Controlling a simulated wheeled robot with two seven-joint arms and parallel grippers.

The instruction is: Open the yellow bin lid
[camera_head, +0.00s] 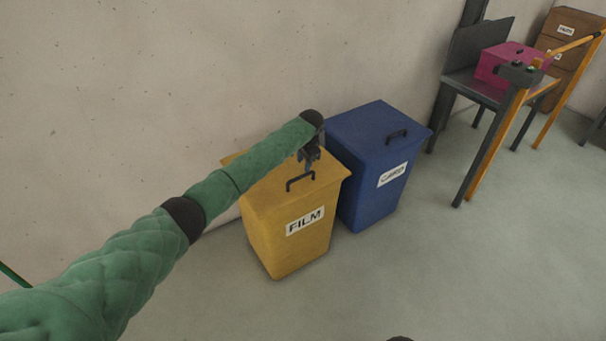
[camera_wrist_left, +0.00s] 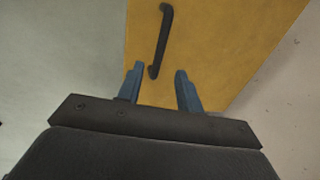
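The yellow bin (camera_head: 285,240) stands by the wall with a FILM label on its front. Its yellow lid (camera_head: 325,172) is shut and has a dark bar handle (camera_head: 300,180) near the front edge. My left gripper (camera_head: 310,166) is above the lid, close to the handle. In the left wrist view, the left gripper (camera_wrist_left: 158,82) is open with two blue-grey fingers apart. There the handle (camera_wrist_left: 162,42) lies just beyond the fingertips, with its near end close to the left finger, and nothing is between the fingers. My right gripper is not in view.
A blue bin (camera_head: 368,190) with a dark handle and a label stands close to the right of the yellow bin. Further right is a dark table (camera_head: 462,80) with a pink box (camera_head: 497,64). The floor in front of the bins is clear.

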